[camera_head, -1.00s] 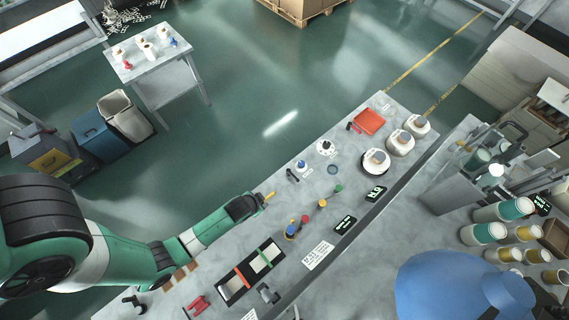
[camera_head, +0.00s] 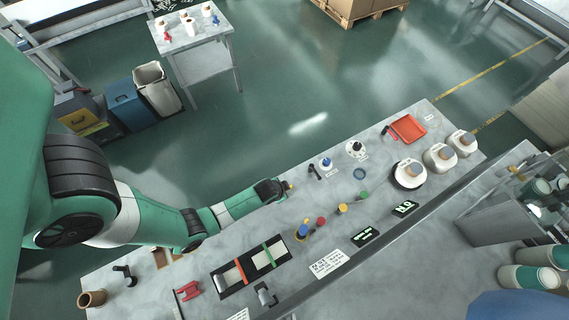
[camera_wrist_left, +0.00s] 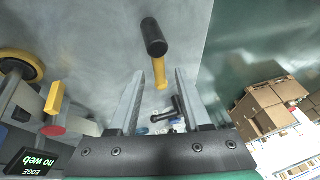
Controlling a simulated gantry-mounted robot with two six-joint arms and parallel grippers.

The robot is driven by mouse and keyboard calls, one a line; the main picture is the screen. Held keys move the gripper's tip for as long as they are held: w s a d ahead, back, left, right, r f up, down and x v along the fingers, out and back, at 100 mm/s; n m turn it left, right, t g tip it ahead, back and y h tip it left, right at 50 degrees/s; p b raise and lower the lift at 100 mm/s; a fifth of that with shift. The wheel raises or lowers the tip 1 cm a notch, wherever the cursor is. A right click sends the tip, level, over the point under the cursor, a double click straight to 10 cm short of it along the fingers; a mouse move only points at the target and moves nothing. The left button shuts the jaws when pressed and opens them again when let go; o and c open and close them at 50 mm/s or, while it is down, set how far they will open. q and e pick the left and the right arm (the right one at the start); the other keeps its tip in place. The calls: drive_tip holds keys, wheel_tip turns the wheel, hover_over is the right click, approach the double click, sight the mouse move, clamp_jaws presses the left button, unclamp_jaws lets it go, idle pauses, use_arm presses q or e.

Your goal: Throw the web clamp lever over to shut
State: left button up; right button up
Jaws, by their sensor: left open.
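A lever with a black grip (camera_wrist_left: 154,37) and a yellow arm (camera_wrist_left: 160,72) shows ahead of my left gripper in the left wrist view. The yellow arm's lower end shows between the fingertips, with a gap on each side; I cannot tell how near it is in depth. My left gripper (camera_wrist_left: 159,73) is open and empty. In the head view my left gripper (camera_head: 284,187) is low over the bench's far edge, with a small yellow bit of the lever (camera_head: 291,187) at its tip; the rest is hidden. My right gripper is not in view.
The grey bench (camera_head: 330,205) carries a small black fitting (camera_head: 314,172), blue, red and yellow knobs (camera_head: 303,231), a black frame with red and green bars (camera_head: 250,266), white round pots (camera_head: 438,157) and a red tray (camera_head: 408,128).

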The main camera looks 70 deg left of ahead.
use_arm(q)
clamp_jaws()
idle(1.3)
